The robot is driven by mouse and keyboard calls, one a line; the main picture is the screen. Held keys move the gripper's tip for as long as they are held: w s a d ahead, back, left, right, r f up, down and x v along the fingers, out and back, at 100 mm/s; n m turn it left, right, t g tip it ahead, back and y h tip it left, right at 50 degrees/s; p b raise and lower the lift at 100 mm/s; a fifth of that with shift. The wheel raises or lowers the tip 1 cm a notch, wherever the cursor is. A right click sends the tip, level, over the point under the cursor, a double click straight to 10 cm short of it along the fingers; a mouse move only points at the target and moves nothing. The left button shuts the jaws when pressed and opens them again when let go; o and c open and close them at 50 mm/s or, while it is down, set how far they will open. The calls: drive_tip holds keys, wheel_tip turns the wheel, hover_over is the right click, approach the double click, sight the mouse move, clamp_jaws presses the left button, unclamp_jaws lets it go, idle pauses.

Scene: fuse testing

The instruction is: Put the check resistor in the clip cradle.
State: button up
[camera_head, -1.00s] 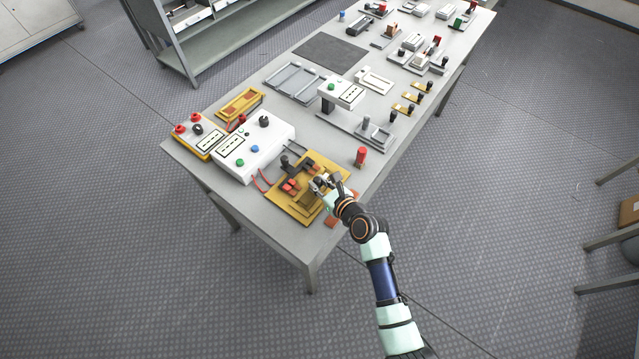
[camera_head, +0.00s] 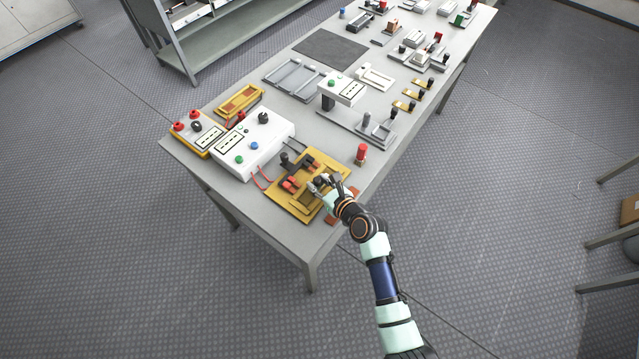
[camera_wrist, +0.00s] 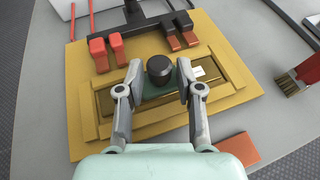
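In the wrist view a black knob (camera_wrist: 160,68) stands upright on a dark green body (camera_wrist: 160,92), seemingly the check resistor, lying in a shallow brass-coloured tray (camera_wrist: 108,128). My gripper (camera_wrist: 160,78) is open, with one finger on each side of the knob and a narrow gap showing at each side. The probable clip cradle is the black frame (camera_wrist: 150,27) with red blocks (camera_wrist: 98,54) and copper-coloured pads (camera_wrist: 173,43), on the yellow board (camera_wrist: 75,100) just beyond the tray.
A red-handled brush (camera_wrist: 292,82) stands to the right of the board; it also shows in the head view (camera_head: 361,153). A copper-coloured plate (camera_wrist: 238,148) lies near the board's front right. A white meter box (camera_head: 252,146) stands left of the board, with red leads (camera_head: 262,180).

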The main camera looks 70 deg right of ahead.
drive_tip(key=shift+o, duration=0.8)
drive_tip(key=v, duration=1.2)
